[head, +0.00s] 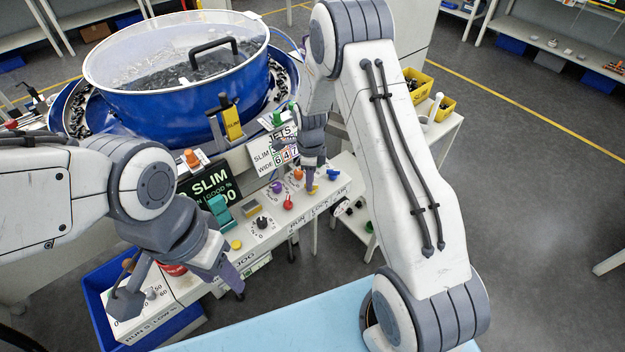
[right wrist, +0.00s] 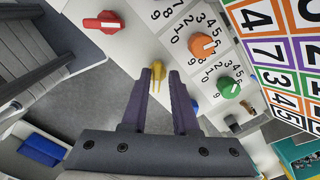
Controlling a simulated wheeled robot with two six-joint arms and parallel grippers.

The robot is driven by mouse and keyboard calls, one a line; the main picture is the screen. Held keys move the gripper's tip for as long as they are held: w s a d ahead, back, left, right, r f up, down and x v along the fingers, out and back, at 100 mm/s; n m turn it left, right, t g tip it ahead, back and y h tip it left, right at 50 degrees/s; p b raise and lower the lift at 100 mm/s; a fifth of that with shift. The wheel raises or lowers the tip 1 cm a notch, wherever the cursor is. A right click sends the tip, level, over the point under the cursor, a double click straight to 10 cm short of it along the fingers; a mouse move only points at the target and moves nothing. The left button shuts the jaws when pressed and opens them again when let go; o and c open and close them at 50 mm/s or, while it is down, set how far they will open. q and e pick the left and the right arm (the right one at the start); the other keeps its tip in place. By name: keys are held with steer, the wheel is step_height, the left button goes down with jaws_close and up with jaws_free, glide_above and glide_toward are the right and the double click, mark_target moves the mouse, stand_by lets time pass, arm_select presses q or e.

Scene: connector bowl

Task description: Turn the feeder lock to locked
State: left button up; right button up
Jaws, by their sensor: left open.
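The feeder lock is a small yellow handle (head: 314,189) on the white control panel, by the LOCK lettering on its front edge. In the right wrist view the yellow handle (right wrist: 157,68) shows between my fingertips, its lever pointing toward my palm. My right gripper (head: 311,180) reaches down over it from above. In the right wrist view its two purple fingers (right wrist: 161,78) stand apart, with a narrow gap seen beside the handle. I cannot tell whether they touch it. My left gripper (head: 236,284) is open, low at the front left, away from the lock.
On the panel, a red handle (head: 288,203) lies left of the lock and a blue one (head: 333,175) right. Orange (right wrist: 202,46) and green (right wrist: 229,88) dials and a number card (right wrist: 280,45) crowd the right wrist view. A blue bowl (head: 180,110) stands behind.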

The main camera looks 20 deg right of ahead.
steer(key=shift+o, duration=0.3)
steer(key=shift+s+d, duration=0.1)
step_height(320, 180, up, 10)
steer(key=b, duration=0.2)
steer(key=shift+r, duration=0.25)
steer(key=s+a+r+n, duration=0.7)
steer(key=s+a+n, duration=0.4)
steer(key=a+n, duration=0.15)
steer(key=s+a+r+n, duration=0.1)
steer(key=s+n, duration=0.8)
steer(key=s+a+r+n+y, duration=0.1)
steer(key=s+n, duration=0.8)
steer(key=s, duration=0.1)
steer(key=shift+a+r, duration=0.3)
steer(key=shift+r, duration=0.05)
